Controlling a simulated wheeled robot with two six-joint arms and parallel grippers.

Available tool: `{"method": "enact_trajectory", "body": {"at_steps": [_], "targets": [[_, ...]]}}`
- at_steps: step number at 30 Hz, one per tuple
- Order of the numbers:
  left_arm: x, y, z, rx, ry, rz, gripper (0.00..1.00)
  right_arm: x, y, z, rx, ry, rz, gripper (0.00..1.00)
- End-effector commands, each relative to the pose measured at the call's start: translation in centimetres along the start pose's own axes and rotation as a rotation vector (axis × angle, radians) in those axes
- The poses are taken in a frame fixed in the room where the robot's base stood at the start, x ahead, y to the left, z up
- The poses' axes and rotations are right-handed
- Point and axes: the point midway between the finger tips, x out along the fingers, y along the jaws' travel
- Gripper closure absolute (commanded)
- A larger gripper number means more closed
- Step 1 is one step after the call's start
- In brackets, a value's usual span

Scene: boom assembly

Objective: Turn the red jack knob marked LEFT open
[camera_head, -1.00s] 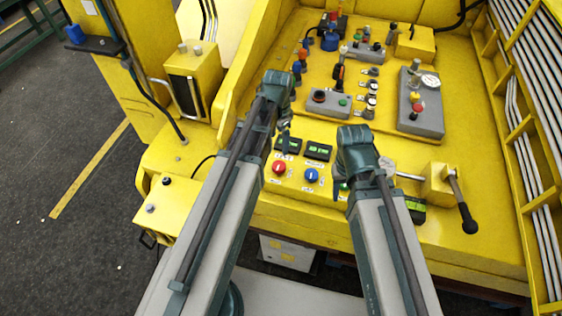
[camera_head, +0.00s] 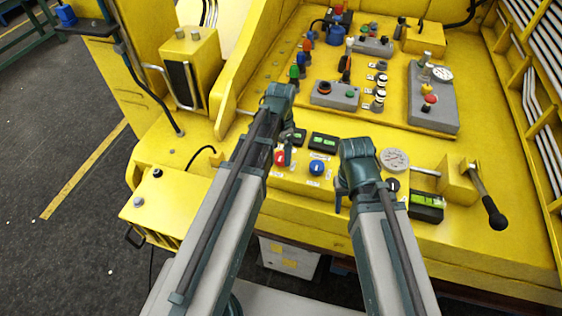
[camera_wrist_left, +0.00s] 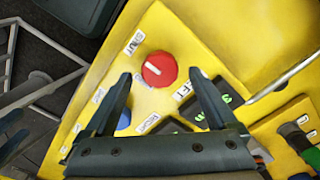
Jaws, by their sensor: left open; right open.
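The red knob (camera_head: 279,158) is on the front edge of the yellow panel in the head view, partly covered by my left gripper (camera_head: 287,154). In the left wrist view the red knob (camera_wrist_left: 159,69) carries a white pointer line, tilted up toward the left of the picture. A SHUT label (camera_wrist_left: 134,42) lies beside it, and another label lies on its lower right side. My left gripper (camera_wrist_left: 160,77) is open, its fingertips on either side of the knob, with no clear contact. My right gripper (camera_head: 339,198) is at the panel's front edge, its fingers mostly hidden.
A blue knob (camera_head: 317,168) sits right of the red one, with green-lit displays (camera_head: 323,142) behind them. A round gauge (camera_head: 395,159) and a black-ended lever (camera_head: 485,198) are further right. Several valves and buttons stand farther back on the panel.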

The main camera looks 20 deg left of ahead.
Motion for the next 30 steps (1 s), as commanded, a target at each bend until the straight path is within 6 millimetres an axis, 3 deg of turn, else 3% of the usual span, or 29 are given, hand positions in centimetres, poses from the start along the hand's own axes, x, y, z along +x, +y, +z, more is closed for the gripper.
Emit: {"method": "enact_trajectory", "body": {"at_steps": [1,4,15,27,29,30], "targets": [[1.26,0.00,0.00,0.000,0.000,0.000,0.09,1.25,-0.12,-0.07,-0.001,0.000,0.000,0.50],[1.93,0.00,0.00,0.000,0.000,0.000,0.09,1.92,-0.18,-0.11,-0.001,0.000,0.000,0.50],[2.03,0.00,0.00,0.000,0.000,0.000,0.10,2.02,-0.19,-0.12,-0.001,0.000,0.000,0.50],[2.04,-0.01,0.00,0.000,0.000,0.000,0.82,2.02,-0.19,-0.12,-0.001,0.000,0.000,0.50],[2.04,-0.01,0.00,0.000,0.000,0.000,0.93,2.03,-0.19,-0.12,-0.001,0.000,0.000,0.50],[2.04,-0.01,0.00,0.000,0.000,0.000,0.94,2.03,-0.19,-0.12,-0.001,0.000,0.000,0.50]]}}
